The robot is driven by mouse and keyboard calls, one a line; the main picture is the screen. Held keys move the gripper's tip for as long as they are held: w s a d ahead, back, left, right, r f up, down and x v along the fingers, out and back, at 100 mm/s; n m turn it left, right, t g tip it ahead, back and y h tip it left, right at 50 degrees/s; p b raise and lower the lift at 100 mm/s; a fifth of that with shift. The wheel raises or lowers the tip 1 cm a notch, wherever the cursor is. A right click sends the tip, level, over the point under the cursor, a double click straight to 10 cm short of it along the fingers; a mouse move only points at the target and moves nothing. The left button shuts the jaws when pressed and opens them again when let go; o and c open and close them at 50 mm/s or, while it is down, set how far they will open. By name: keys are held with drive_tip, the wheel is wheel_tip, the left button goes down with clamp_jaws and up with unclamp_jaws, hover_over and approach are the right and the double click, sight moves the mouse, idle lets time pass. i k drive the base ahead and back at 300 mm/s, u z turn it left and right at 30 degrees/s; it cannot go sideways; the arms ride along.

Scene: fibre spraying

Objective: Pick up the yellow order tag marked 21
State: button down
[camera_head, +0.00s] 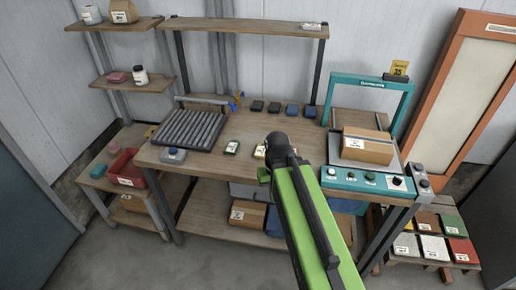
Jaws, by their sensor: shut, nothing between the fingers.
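A small yellow tag (399,68) with dark print stands on top of the teal frame at the right end of the workbench. Its number looks like 25, but the print is too small to be sure. A small pale and yellowish item (259,151) lies on the bench top, partly hidden by my arm; no number on it can be read. My green arm reaches up from the bottom right across the front of the bench. Its dark end joint is over the middle of the bench top. My gripper's fingers do not show.
On the workbench (210,160) are a roller rack (188,128), a small green-and-white item (232,147) and several dark blocks. A cardboard box (367,146) sits inside the teal frame (333,100). Floor is clear front left.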

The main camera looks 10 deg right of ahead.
sight(260, 153)
drive_tip(key=u, duration=0.3)
drive_tip(key=i, duration=0.8)
drive_tip(key=u, duration=1.4)
